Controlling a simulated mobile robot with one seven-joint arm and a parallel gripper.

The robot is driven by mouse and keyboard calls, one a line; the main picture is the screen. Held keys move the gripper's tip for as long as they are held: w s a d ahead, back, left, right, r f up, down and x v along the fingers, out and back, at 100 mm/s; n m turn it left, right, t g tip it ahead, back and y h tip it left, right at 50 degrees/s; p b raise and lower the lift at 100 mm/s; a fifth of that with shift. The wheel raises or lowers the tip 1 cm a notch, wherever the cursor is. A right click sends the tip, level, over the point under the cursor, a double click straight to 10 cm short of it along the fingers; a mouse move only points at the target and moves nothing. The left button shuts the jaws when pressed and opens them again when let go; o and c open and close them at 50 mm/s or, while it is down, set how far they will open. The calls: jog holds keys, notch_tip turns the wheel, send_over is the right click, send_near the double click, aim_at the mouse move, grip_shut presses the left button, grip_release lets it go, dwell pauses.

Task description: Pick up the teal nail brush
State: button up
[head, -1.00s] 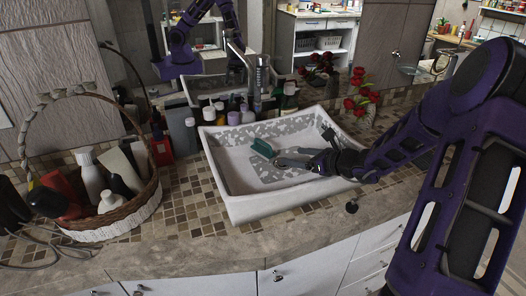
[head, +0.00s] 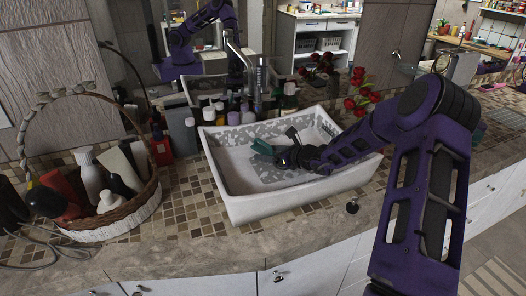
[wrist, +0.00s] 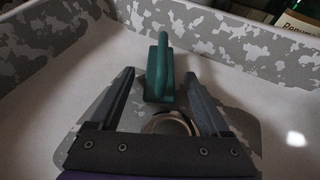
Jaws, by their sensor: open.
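The teal nail brush (head: 262,147) lies in the white sink basin (head: 230,180), towards its back middle. In the wrist view the nail brush (wrist: 159,72) stands ahead of my gripper, between the lines of the two fingers and a little beyond the drain ring. My gripper (head: 284,146) is inside the basin, just right of the brush. In the wrist view my gripper (wrist: 160,84) is open, with a finger on each side and nothing held. The brush's near end reaches about level with the fingertips, and I see no contact. In the head view the gripper partly hides the brush.
A wicker basket (head: 146,205) of bottles stands left of the sink. Several bottles (head: 233,118) and a faucet (head: 257,85) line the basin's back edge. Red flowers (head: 357,100) stand behind right. The basin walls surround my gripper; the floor around the brush is clear.

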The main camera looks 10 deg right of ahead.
grip_shut()
dwell(0.4)
jog(key=shift+r, duration=0.1)
